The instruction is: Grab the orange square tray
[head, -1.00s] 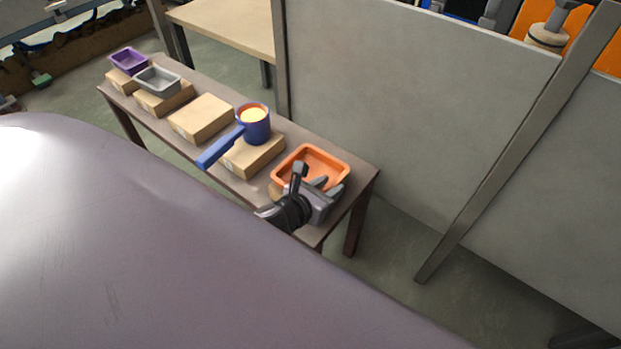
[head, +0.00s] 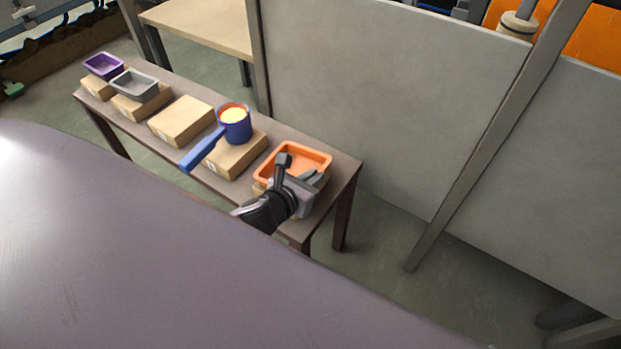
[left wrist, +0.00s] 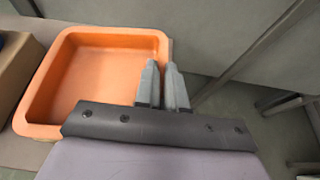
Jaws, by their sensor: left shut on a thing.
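The orange square tray (head: 308,157) stands at the right end of a long narrow table, on or just above a support mostly hidden under it. It is empty. In the left wrist view the tray (left wrist: 95,75) fills the left side, with its right rim at the fingers. My left gripper (head: 299,171) is at the near right side of the tray. In the wrist view its two fingers (left wrist: 161,67) are close together, one on each side of that rim, shut on it. The gripper hides part of the tray's near side. My right gripper is not in view.
On the table (head: 342,170), left of the tray, are a blue pot with orange contents (head: 236,131) on a box, a bare box (head: 181,122), a grey tray (head: 135,84) and a purple tray (head: 103,66). Grey panels (head: 390,100) stand behind.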

